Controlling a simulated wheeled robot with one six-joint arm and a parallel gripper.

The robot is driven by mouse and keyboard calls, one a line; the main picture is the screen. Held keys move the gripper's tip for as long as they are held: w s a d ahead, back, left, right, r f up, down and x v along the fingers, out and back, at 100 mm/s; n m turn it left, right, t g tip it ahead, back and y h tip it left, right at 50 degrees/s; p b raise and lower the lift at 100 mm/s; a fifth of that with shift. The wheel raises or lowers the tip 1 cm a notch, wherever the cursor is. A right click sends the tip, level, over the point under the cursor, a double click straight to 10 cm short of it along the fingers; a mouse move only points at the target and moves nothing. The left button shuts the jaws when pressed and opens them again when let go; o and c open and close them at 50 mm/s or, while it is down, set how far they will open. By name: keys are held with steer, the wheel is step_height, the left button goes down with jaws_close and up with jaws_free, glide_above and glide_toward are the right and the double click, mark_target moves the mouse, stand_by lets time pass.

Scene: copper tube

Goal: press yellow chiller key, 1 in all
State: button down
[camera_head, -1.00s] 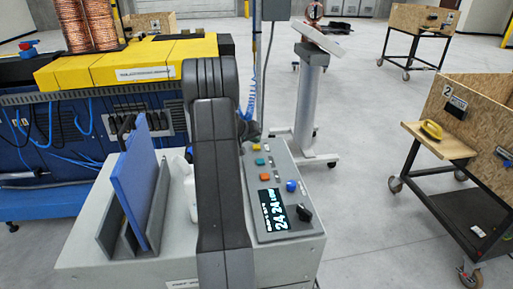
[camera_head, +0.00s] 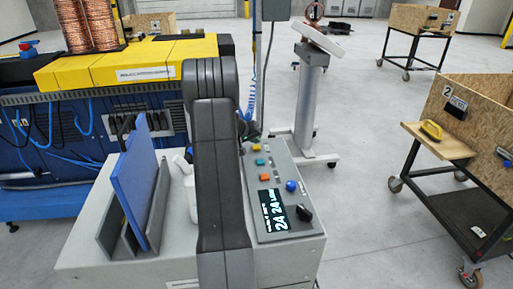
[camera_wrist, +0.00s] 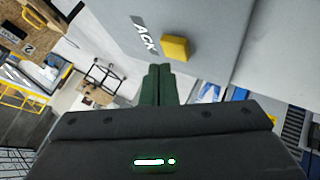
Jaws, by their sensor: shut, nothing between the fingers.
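The chiller panel (camera_head: 297,222) stands at the middle of the head view. Its small yellow key (camera_head: 256,147) is at the far end of the panel, close to the dark end of my arm. In the wrist view the yellow key (camera_wrist: 176,48) is a raised block on a grey face, beside the letters "ACK". My gripper (camera_wrist: 159,67) is shut and empty, its green fingers side by side. The fingertips appear just below the key in the picture; whether they touch it I cannot tell. My arm hides part of the chiller in the head view.
The panel also has a teal key (camera_head: 260,162), an orange key (camera_head: 265,177), a blue knob (camera_head: 291,186), a black knob (camera_head: 304,213) and a lit display (camera_head: 274,211). A blue plate (camera_head: 136,193) stands in a grey holder to the left. A wooden cart (camera_head: 455,150) stands at right.

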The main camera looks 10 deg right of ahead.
mark_target(255, 148)
steer(key=shift+f, duration=0.2)
stand_by(0.5)
steer(key=shift+f+b, duration=0.3)
steer(key=shift+b, duration=0.6)
steer(key=shift+f+b, duration=0.35)
steer(key=shift+b, duration=0.4)
stand_by(0.6)
steer(key=shift+r, duration=0.8)
steer(key=shift+r+p, duration=1.35)
steer(key=shift+r, duration=1.2)
steer(key=shift+f, duration=0.1)
